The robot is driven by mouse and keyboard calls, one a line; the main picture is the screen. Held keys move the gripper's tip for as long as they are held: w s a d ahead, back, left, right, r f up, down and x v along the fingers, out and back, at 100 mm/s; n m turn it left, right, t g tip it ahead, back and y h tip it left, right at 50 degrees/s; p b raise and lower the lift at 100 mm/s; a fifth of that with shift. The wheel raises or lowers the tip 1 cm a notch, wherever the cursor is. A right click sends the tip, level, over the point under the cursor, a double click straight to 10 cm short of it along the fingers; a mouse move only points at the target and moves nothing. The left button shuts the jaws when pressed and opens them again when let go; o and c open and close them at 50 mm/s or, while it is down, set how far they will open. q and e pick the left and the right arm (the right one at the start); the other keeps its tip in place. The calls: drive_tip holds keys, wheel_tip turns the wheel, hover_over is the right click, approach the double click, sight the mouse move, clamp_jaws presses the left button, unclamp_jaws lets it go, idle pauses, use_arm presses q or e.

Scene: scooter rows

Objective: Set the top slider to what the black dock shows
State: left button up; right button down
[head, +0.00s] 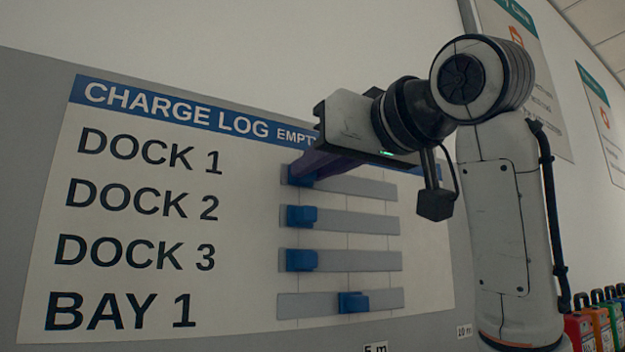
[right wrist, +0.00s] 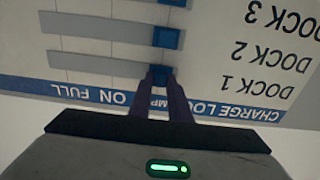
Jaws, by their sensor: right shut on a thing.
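The charge log board (head: 140,240) fills the left of the head view, with rows DOCK 1, DOCK 2, DOCK 3 and BAY 1. The top slider's blue knob (head: 300,181) is at the left, EMPTY end of its grey track (head: 368,188) in the DOCK 1 row. My right gripper (head: 303,170) has its dark purple fingers shut on this knob and partly hides it. The right wrist view shows the knob (right wrist: 160,71) between the fingertips, upside down. My left gripper is not in view. I cannot see a black dock.
The DOCK 2 knob (head: 301,215) and DOCK 3 knob (head: 301,260) also sit at their left ends. The BAY 1 knob (head: 353,302) is near mid-track. The top track is clear right of the knob. Several coloured objects with black handles (head: 600,325) stand at lower right.

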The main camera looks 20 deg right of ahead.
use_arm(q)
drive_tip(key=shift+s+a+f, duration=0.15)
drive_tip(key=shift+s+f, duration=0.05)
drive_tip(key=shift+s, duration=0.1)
use_arm(e)
drive_tip(key=shift+a, duration=0.15)
